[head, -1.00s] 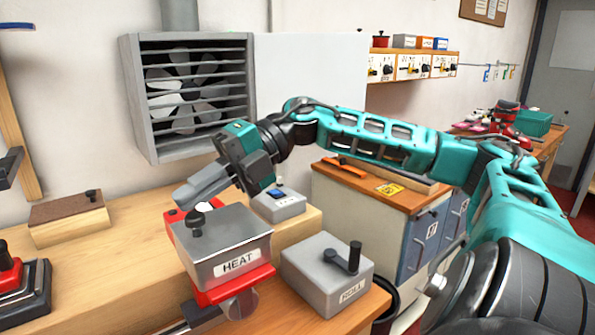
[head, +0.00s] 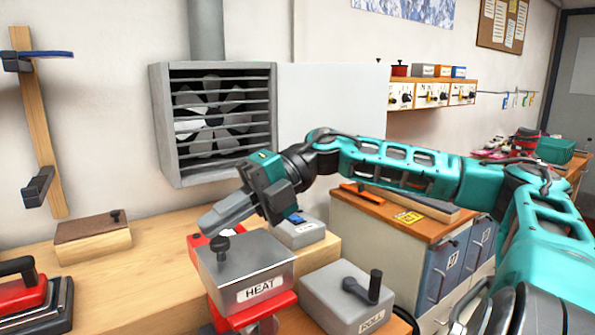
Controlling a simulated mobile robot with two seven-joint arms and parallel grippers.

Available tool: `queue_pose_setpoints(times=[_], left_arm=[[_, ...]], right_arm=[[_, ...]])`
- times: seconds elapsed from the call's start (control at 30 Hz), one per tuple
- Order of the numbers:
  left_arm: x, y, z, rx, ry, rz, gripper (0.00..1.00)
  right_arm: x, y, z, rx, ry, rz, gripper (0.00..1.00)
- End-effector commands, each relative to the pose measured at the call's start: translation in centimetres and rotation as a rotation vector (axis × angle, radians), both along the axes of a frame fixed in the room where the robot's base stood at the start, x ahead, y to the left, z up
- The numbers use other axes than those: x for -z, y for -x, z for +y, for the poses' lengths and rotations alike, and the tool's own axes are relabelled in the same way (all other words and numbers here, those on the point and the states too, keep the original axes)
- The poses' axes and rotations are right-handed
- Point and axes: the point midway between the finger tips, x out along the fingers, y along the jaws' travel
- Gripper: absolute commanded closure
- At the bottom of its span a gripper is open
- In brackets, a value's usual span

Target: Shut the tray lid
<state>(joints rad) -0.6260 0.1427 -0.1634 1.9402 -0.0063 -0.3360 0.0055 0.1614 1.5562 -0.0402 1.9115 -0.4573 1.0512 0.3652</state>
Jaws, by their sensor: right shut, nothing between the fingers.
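My right gripper (head: 216,217) is shut and empty, pointing left and down just behind the grey metal box marked HEAT (head: 250,268). This box has a black knob on top and sits on a red base. A low wooden box with a brown top and a small black knob (head: 92,239) stands on the bench to the left; its top lies flat. I cannot tell which of these, if either, is the tray with the lid. I cannot tell whether my fingers touch anything. My left gripper is not in view.
A grey ROLL box with a black crank (head: 345,300) stands right of the HEAT box. A small grey device (head: 300,236) is behind. The wooden bench (head: 150,285) is clear between press and HEAT box.

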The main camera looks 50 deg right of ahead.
Motion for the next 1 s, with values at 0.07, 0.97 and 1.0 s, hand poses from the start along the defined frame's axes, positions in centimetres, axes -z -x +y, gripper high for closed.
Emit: queue_pose_setpoints(times=[0.07,0.97,1.0], left_arm=[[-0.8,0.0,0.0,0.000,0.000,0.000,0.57],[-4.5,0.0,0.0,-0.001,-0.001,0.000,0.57],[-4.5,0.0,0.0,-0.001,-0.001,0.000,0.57]], right_arm=[[-1.0,0.0,-0.1,0.001,0.000,-0.001,1.00],[-11.6,-0.1,-1.0,0.001,-0.002,-0.007,1.00],[-12.0,-0.1,-1.0,0.001,-0.003,-0.005,1.00]])
